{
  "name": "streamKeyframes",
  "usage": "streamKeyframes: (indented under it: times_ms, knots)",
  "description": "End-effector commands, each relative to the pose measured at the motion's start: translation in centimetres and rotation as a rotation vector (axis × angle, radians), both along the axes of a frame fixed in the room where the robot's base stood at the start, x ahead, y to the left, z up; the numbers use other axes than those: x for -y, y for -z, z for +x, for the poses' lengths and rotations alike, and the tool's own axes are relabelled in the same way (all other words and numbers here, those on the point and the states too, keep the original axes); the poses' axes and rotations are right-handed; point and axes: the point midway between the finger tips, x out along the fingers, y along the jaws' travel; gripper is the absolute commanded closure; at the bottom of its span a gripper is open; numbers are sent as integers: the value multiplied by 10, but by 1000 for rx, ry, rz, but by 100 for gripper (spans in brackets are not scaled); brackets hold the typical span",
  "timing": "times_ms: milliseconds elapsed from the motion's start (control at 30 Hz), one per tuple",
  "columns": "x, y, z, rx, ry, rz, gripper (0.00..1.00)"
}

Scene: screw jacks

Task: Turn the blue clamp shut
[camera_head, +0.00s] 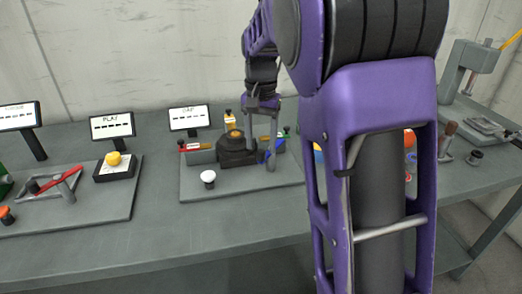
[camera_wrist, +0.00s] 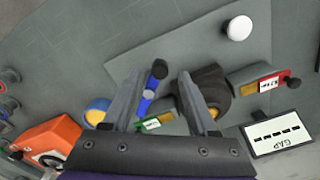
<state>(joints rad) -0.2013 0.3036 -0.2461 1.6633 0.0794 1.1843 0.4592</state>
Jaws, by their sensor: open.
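The blue clamp (camera_head: 280,144) is at the right end of the middle grey board, partly hidden by my gripper. In the wrist view its blue bar (camera_wrist: 147,98) with a black knob end (camera_wrist: 159,69) shows between my fingers. My gripper (camera_head: 261,148) is open and points down over the board; the wrist view shows its two fingers apart (camera_wrist: 160,76), one on each side of the bar. I cannot tell whether either finger touches it. A dark block (camera_head: 238,153) with an orange top stands just left of the clamp; it is close beside one finger in the wrist view (camera_wrist: 210,88).
A red-handled part (camera_head: 197,147) and a white knob (camera_head: 208,177) share the board. The "GAP" sign (camera_head: 190,117) stands behind. Another board with a yellow button (camera_head: 114,158) lies left. An orange box (camera_wrist: 55,140) shows in the wrist view. The front table strip is clear.

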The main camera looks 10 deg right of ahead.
Motion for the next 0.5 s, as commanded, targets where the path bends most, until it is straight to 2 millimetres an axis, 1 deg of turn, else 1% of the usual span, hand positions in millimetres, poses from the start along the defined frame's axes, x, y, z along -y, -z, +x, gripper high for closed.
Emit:
streamKeyframes:
  times_ms: [33,200,467,500]
  knots:
    - [0,8,0,-2,0,0,41]
    - [0,18,0,-1,0,0,41]
    - [0,19,0,0,0,-1,41]
    - [0,19,0,0,0,-1,43]
